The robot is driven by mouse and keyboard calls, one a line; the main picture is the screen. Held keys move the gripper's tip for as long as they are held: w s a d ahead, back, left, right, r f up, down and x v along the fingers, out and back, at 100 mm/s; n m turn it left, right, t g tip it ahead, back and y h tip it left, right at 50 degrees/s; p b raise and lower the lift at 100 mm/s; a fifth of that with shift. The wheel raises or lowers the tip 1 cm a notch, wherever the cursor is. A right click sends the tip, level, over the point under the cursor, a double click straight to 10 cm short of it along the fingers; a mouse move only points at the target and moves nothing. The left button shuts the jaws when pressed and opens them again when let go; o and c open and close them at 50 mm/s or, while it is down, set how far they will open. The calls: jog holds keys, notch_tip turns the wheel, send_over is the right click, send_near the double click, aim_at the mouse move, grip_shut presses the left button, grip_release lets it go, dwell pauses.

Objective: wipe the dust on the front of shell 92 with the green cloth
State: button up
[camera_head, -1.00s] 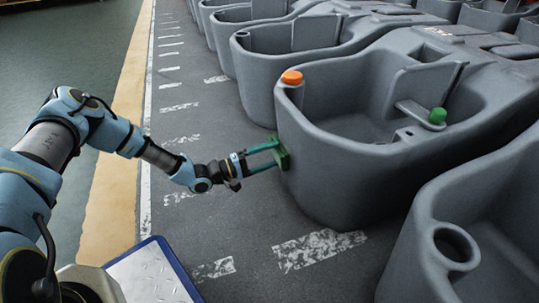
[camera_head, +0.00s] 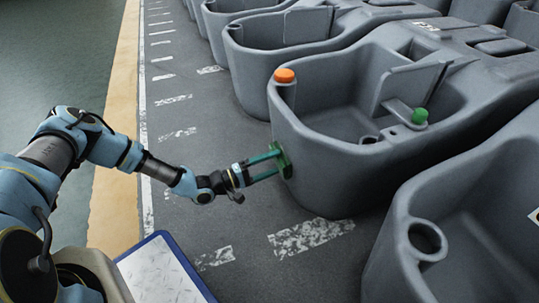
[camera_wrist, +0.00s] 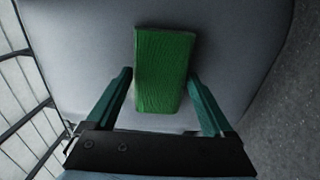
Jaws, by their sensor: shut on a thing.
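I cannot make out dust on the wall.
The orange cap (camera_head: 284,75) and green knob (camera_head: 419,116) sit on the shell. Another grey shell (camera_head: 400,255) stands close at the lower right, and more (camera_head: 290,40) line up behind. Dark floor with white markings (camera_head: 310,238) is clear in front.

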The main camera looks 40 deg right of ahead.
aim_at(271, 150)
jog(key=shift+s+p, duration=0.15)
jog(key=shift+p, duration=0.2)
jog(key=shift+d, duration=0.1)
jog(key=shift+w+d+r, duration=0.35)
jog(key=shift+w, duration=0.75)
jog(key=shift+w+d+r, duration=0.4)
jog(key=shift+w, duration=0.75)
jog(key=shift+w+d+r, duration=0.35)
jog(key=shift+w, duration=0.75)
jog(key=shift+s+a+p, duration=0.35)
jog(key=shift+s+p, duration=0.25)
jog(key=shift+s, duration=0.1)
jog(key=shift+s+a+p, duration=0.3)
jog(key=shift+s+p, duration=0.3)
jog(key=shift+s, duration=0.1)
jog(key=shift+s+a+f+p, duration=0.1)
jog(key=shift+s+a+p, duration=0.1)
jog(key=shift+s+p, duration=0.45)
jog(key=shift+s+a+p, duration=0.25)
jog(key=shift+s+p, duration=0.3)
jog(key=shift+s, duration=0.1)
jog(key=shift+s+a+f+p, duration=0.1)
jog(key=shift+s+a+p, duration=0.1)
jog(key=shift+s+p, duration=0.45)
